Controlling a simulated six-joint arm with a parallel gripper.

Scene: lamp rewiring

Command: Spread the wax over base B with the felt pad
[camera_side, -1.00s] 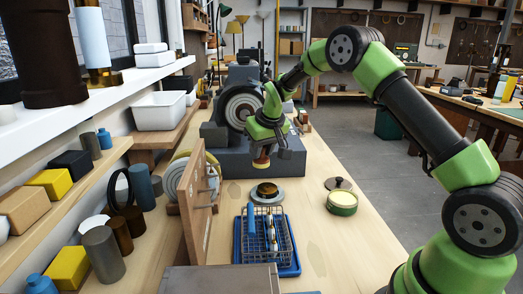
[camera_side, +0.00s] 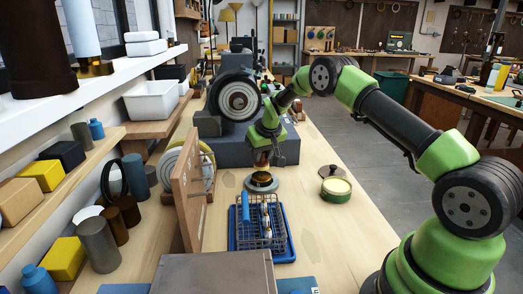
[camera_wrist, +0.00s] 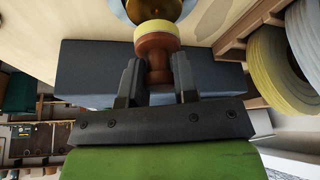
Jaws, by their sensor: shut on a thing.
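My gripper (camera_side: 263,154) is shut on the wooden handle of the felt pad (camera_wrist: 156,35), a reddish-brown knob with a cream pad at its end. The pad is also just visible below the fingers in the side view (camera_side: 263,163). A round brass-and-dark base (camera_side: 262,181) sits on a grey disc on the bench, right below the pad. Part of its brass shows behind the pad in the wrist view (camera_wrist: 153,8). I cannot tell whether pad and base touch, and no B label is legible. An open green tin of pale wax (camera_side: 336,190) stands to the right.
A dark lid (camera_side: 331,171) lies behind the tin. A blue tray (camera_side: 289,251) with a wire rack stands in front of the base. An upright wooden board (camera_side: 188,190) is at the left. A buffing wheel machine (camera_side: 238,100) stands behind.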

